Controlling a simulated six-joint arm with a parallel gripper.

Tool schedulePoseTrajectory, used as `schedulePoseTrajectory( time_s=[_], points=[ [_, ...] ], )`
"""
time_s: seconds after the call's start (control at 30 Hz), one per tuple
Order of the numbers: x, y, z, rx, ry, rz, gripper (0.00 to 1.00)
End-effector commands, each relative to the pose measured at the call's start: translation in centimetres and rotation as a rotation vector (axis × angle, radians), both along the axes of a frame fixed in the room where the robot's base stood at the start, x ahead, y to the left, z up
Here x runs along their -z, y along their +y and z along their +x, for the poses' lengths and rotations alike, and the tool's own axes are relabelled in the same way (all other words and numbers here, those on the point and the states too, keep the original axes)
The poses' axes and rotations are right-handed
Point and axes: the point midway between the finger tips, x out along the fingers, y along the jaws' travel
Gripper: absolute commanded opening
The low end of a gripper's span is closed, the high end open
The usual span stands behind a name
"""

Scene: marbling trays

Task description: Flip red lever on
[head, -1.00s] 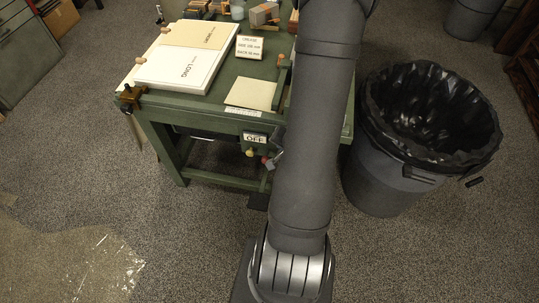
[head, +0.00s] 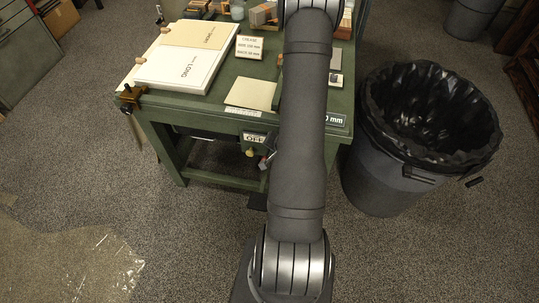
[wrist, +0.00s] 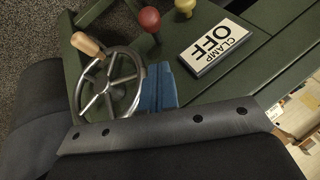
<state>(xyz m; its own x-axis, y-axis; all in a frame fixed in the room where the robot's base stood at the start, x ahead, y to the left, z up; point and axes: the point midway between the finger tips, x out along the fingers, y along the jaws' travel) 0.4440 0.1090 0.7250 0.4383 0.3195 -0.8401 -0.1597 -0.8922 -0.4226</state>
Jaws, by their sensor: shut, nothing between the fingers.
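The red lever's round knob (wrist: 149,18) shows at the top of the wrist view, on the green panel beside a white sign reading "CLAMP OFF" (wrist: 217,45). In the head view the sign (head: 254,137) hangs on the bench front, with the knob mostly hidden near my arm. My gripper (wrist: 158,75) appears as blue fingertips pressed together, empty, below the red knob in the wrist picture and apart from it. My gripper is hidden behind my arm in the head view.
A metal handwheel (wrist: 109,84) with a wooden handle (wrist: 87,44) lies just left of my fingertips. A yellow knob (wrist: 185,6) is right of the red one. The green bench (head: 160,108) carries boards and blocks. A lined bin (head: 385,185) stands to the right.

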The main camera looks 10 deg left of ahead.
Motion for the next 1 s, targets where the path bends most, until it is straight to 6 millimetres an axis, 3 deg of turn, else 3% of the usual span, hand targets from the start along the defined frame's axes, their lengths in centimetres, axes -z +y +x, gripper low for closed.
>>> schedulePoseTrajectory(
  time_s=[0.3, 1.0],
  points=[
    [2.8, 1.5, -1.2, -0.001, 0.002, -0.001, 0.00],
    [3.4, 1.8, -1.6, 0.001, -0.022, 0.000, 0.00]
  ],
)
